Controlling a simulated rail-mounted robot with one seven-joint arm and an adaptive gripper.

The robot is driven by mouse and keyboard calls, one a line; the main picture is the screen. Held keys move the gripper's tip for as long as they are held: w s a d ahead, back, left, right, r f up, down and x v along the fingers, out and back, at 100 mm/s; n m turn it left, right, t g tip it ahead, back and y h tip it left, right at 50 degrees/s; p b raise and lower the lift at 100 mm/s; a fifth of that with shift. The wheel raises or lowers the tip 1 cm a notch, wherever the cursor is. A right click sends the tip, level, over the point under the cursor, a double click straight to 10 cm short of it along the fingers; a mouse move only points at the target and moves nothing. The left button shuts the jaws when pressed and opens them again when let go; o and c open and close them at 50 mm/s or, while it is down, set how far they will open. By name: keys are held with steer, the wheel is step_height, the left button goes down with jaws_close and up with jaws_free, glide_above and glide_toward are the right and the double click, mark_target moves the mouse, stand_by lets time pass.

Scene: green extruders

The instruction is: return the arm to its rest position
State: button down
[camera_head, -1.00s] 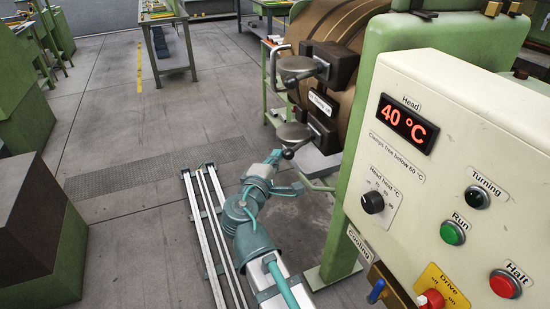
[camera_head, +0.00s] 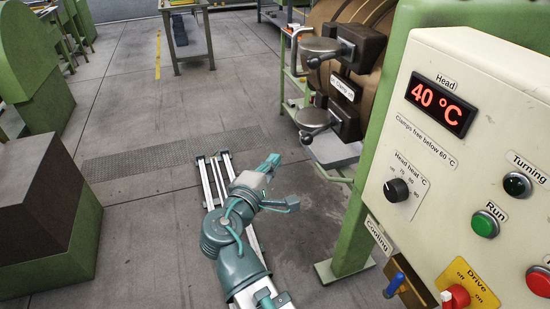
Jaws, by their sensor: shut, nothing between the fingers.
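My arm reaches up from the bottom of the head view over the floor. My gripper (camera_head: 269,163) is at its far end, small and teal, with its fingers together and nothing seen between them. It is left of the lower clamp handle (camera_head: 314,118) and apart from it in the picture. The upper clamp handle (camera_head: 320,45) is also clear of the arm. Part of my rail (camera_head: 214,180) shows beneath and beyond the arm.
The green machine frame (camera_head: 350,230) and cream control panel (camera_head: 450,150), reading 40 °C, stand close on the right. A dark block on a green base (camera_head: 45,205) is at left. A workbench (camera_head: 188,40) stands far back. The floor between is mostly clear.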

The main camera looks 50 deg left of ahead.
stand_by(0.5)
steer(key=w+d+f+m+g+h, duration=0.2)
steer(key=d+f+m+g, duration=0.1)
steer(key=f, duration=0.7)
steer(key=w+d+f+m+g+h, duration=0.2)
steer(key=f+m, duration=0.1)
steer(key=f, duration=0.7)
steer(key=w+d+f+m+g+h, duration=0.3)
steer(key=w+d+f, duration=0.1)
steer(key=d+f, duration=0.7)
steer(key=w+d+f+m+g+h, duration=0.3)
steer(key=d+f+m, duration=0.1)
steer(key=d+f, duration=0.7)
steer(key=s+d+f+m+g+p, duration=0.1)
steer(key=s+d+f+m+g, duration=0.15)
steer(key=d+f, duration=0.45)
steer(key=s+d+f+m+g, duration=0.1)
steer(key=d+f+m+g, duration=0.3)
steer(key=d, duration=0.5)
steer(key=s+d+f+m+g+y, duration=0.1)
steer(key=s+d+f+m+g, duration=0.1)
steer(key=s+d, duration=0.5)
steer(key=s+d+f+m+g+y, duration=0.1)
steer(key=s+d+f+m+g, duration=0.1)
steer(key=s+d+f+m, duration=0.2)
steer(key=s+d+f+p, duration=0.1)
steer(key=s+d+f, duration=0.2)
steer(key=d, duration=0.3)
steer(key=shift+s+f, duration=0.2)
steer(key=shift+s, duration=0.15)
